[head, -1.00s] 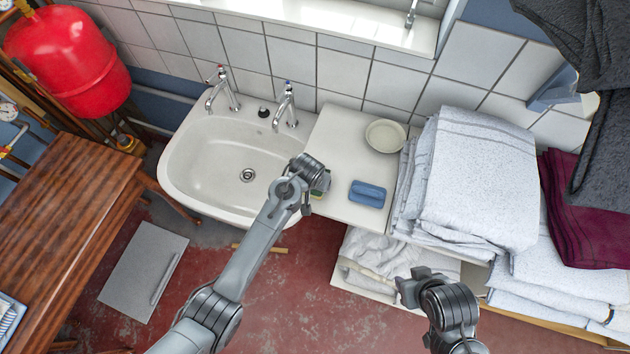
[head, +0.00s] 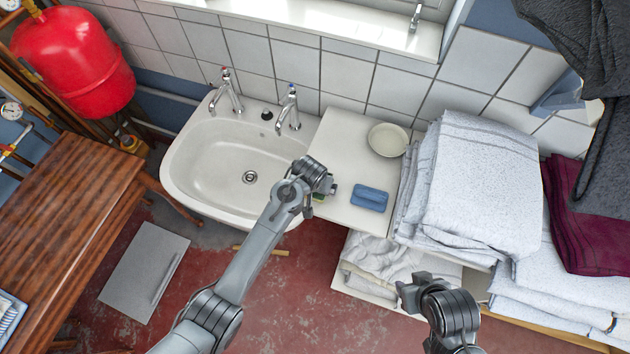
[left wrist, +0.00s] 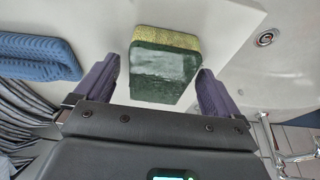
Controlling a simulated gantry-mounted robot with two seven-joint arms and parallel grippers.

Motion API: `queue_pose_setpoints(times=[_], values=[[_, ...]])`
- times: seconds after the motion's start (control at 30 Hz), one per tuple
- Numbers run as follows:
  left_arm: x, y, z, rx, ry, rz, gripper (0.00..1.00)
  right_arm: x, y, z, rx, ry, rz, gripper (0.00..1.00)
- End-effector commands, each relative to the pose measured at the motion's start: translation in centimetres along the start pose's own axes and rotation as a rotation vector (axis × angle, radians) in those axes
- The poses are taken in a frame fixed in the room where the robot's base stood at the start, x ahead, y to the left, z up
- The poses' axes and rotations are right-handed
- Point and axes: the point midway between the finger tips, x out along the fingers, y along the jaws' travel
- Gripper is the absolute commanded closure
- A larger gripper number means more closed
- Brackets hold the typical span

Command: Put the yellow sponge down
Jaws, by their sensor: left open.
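The yellow sponge (left wrist: 164,68), with a dark green scouring side, lies on the white counter (left wrist: 228,18) in the left wrist view. My left gripper (left wrist: 159,72) is open, with one finger on each side of the sponge and a gap at both sides. In the head view the left gripper (head: 326,187) is at the counter's left edge by the sink. Only a small bit of the sponge (head: 319,197) shows there, mostly hidden by the gripper. My right gripper (head: 408,290) hangs in front of the lower shelf, apart from the sponge; its jaw opening is unclear.
A blue folded cloth or sponge (head: 370,198) and a pale round dish (head: 388,139) sit on the counter. The sink (head: 215,165) is left of the counter. Stacked towels (head: 480,185) stand close on the right. Bare counter lies between the dish and the left gripper.

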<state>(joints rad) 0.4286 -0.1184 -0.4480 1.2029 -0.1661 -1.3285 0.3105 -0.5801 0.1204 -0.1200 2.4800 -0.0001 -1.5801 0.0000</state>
Motion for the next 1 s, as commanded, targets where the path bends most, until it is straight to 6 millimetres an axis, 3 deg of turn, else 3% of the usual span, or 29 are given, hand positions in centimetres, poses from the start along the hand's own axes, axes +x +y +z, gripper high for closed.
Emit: queue_pose_setpoints(times=[0.6, 0.87, 1.0], values=[[-9.7, 0.1, -0.1, 0.001, 0.003, 0.002, 0.03, 0.6, 0.0, 0.2, -0.002, -0.001, 0.001, 0.61], [-11.4, -0.1, 0.3, -0.003, 0.0, 0.002, 0.03, 0.7, -0.1, 0.2, 0.003, 0.0, -0.003, 0.61], [-10.8, -1.0, 2.7, -0.026, -0.005, 0.012, 0.03, 0.7, -0.1, 0.2, 0.005, 0.0, -0.004, 0.61]])
